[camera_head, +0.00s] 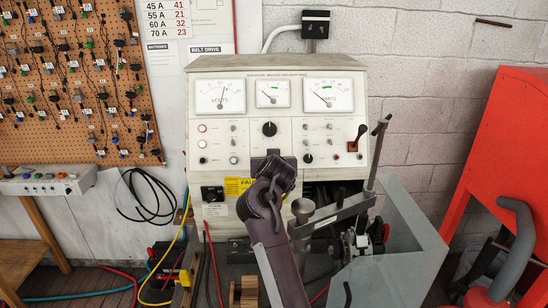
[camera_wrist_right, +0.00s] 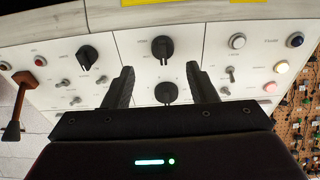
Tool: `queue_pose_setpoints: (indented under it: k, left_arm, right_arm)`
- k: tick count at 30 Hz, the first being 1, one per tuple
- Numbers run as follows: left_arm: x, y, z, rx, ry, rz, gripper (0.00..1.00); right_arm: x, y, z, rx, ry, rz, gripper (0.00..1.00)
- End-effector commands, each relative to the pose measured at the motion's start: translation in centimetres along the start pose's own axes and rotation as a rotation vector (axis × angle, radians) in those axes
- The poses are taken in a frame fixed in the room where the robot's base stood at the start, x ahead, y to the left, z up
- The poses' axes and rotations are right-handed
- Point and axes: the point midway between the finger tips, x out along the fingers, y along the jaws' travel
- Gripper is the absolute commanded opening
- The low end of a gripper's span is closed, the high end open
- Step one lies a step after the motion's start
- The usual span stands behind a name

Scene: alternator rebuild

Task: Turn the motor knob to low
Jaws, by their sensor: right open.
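The test bench's white control panel (camera_head: 340,135) carries several knobs. I cannot read which one is labelled motor. A black knob (camera_head: 270,129) sits at the panel's upper middle; in the right wrist view, which shows the panel upside down, a black knob (camera_wrist_right: 166,92) shows between my fingers and another (camera_wrist_right: 163,48) beyond them. My right gripper (camera_wrist_right: 162,80) is open and empty in front of the middle of the panel. In the head view it (camera_head: 273,158) hides the panel's lower middle. I cannot tell whether the fingers touch a knob. My left gripper is not in view.
Another black knob (camera_head: 308,158) and a red-brown lever (camera_head: 357,137) are on the panel's right. Three meters (camera_head: 272,93) sit above. A red cabinet (camera_head: 505,140) is further right.

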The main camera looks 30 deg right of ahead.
Motion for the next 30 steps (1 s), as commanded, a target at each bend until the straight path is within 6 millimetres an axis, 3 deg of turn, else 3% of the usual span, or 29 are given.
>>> queue_pose_setpoints:
  k: [6,12,23,30]
  left_arm:
    - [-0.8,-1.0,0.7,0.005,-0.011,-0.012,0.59]
    - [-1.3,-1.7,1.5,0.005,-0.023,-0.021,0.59]
    - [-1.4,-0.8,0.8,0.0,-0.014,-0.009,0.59]
    - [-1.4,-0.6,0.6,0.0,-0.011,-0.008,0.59]
  right_arm:
    - [3.6,0.0,-0.1,0.001,-0.003,-0.001,0.52]
    - [5.9,-0.1,-0.1,0.001,-0.001,-0.002,0.52]
    - [6.6,-0.1,0.1,0.001,0.0,-0.003,0.52]
    - [6.6,-0.1,0.1,0.001,0.0,-0.003,0.23]
